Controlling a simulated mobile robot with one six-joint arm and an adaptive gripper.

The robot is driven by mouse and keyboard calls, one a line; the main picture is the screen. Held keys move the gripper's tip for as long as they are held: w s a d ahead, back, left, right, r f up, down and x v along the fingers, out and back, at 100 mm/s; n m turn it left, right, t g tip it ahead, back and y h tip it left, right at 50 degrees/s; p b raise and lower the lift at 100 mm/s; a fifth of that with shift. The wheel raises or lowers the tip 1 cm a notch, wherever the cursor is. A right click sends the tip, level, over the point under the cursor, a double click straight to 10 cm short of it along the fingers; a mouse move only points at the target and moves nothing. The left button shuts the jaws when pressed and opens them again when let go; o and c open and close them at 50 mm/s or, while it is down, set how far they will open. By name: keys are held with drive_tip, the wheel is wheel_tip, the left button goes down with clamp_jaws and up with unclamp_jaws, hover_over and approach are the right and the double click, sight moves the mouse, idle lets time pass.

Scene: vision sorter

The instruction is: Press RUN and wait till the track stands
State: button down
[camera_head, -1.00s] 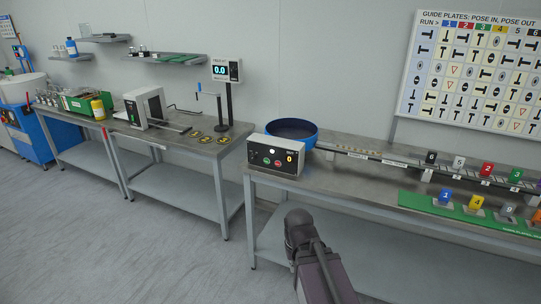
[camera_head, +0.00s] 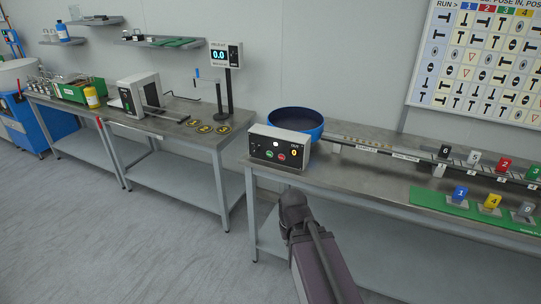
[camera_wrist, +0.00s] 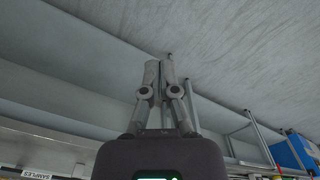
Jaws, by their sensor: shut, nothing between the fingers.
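The control box (camera_head: 279,147) stands at the left end of the right bench. Its black face carries a green button (camera_head: 268,154), a red button (camera_head: 282,156), a pale round spot above them and a yellow 0. The button lettering is too small to read. The track (camera_head: 395,154) runs right from the blue bowl (camera_head: 295,122) behind the box and bears plates numbered 6, 5, 2 and 3. My gripper (camera_wrist: 163,66) is shut and empty in the wrist view, with only floor and bench frame around it. My arm shows below the box in the head view, apart from it.
A green board (camera_head: 430,200) with numbered plates lies on the bench front at right. A guide chart (camera_head: 480,60) hangs on the wall. The left bench (camera_head: 185,135) holds a scale display (camera_head: 226,55) and yellow discs. Open floor (camera_head: 150,240) lies in front.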

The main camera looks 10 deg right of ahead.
sight(269, 154)
drive_tip(key=w+a+f+m+t+y+b, duration=0.15)
drive_tip(key=w+t+b, duration=0.25)
drive_tip(key=w, duration=0.7)
drive_tip(key=w+a+t+y+b, duration=0.2)
drive_tip(key=w+a+t+b, duration=0.15)
drive_tip(key=w, duration=0.65)
drive_tip(key=w+a+f+t+y+b, duration=0.15)
drive_tip(key=w+t+b, duration=0.3)
drive_tip(key=w, duration=0.65)
drive_tip(key=w+d+r+m+t+h+b, duration=0.2)
drive_tip(key=w+r+m+t+b, duration=0.1)
drive_tip(key=w, duration=0.5)
drive_tip(key=shift+w+d+r+m+t, duration=0.25)
drive_tip(key=shift+d+m+t, duration=0.15)
drive_tip(key=shift+t, duration=0.2)
drive_tip(key=shift+w, duration=0.1)
drive_tip(key=shift+w+d, duration=0.85)
drive_tip(key=shift+w, duration=0.3)
drive_tip(key=shift+w+d, duration=0.8)
drive_tip(key=shift+w, duration=0.4)
drive_tip(key=shift+w+d, duration=0.85)
drive_tip(key=shift+w, duration=0.3)
